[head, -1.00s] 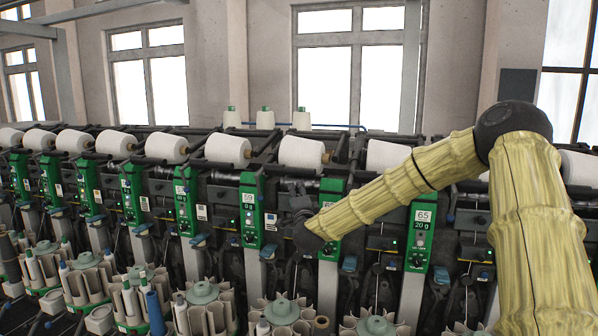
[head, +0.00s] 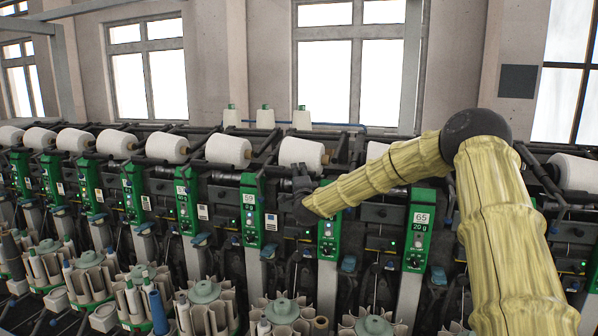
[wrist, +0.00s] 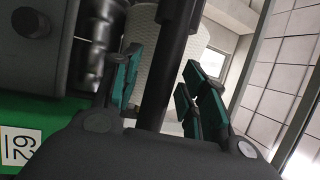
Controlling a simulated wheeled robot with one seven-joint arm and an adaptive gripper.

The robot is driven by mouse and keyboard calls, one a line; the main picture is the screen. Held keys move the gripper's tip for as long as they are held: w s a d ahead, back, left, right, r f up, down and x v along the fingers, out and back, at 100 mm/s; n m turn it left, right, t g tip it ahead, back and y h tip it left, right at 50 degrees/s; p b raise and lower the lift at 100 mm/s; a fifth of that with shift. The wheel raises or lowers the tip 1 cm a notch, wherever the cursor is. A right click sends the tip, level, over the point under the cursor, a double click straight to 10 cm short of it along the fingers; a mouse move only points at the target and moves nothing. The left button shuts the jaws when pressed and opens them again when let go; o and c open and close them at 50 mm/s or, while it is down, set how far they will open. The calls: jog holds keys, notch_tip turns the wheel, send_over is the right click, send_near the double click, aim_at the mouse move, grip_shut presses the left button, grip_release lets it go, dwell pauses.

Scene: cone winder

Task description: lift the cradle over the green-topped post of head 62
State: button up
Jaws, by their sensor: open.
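The green-topped post (head: 328,238) of head 62 stands in the middle of the head view, its upper part covered by my arm. Its green top and "62" label (wrist: 20,147) show at the lower left of the wrist view. A white cone (head: 302,153) sits above and behind it; its ribbed side (wrist: 146,50) also shows in the wrist view. A dark bar (wrist: 172,65), seemingly part of the cradle, runs between the fingers of my gripper (wrist: 160,65). The fingers are open, one on each side of the bar; contact cannot be told. My gripper (head: 301,180) is small and dark in the head view.
Neighbouring green-topped posts 59 (head: 251,212) and 65 (head: 418,238) stand close on either side. A dark machine block (wrist: 35,45) is left of my fingers in the wrist view. Bobbin holders (head: 283,310) line the bottom. Spare cones (head: 265,117) stand on top behind.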

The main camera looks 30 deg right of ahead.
jog(key=shift+w+d+r, duration=0.1)
jog(key=shift+w+d, duration=0.15)
jog(key=shift+w, duration=0.25)
jog(key=shift+c, duration=0.2)
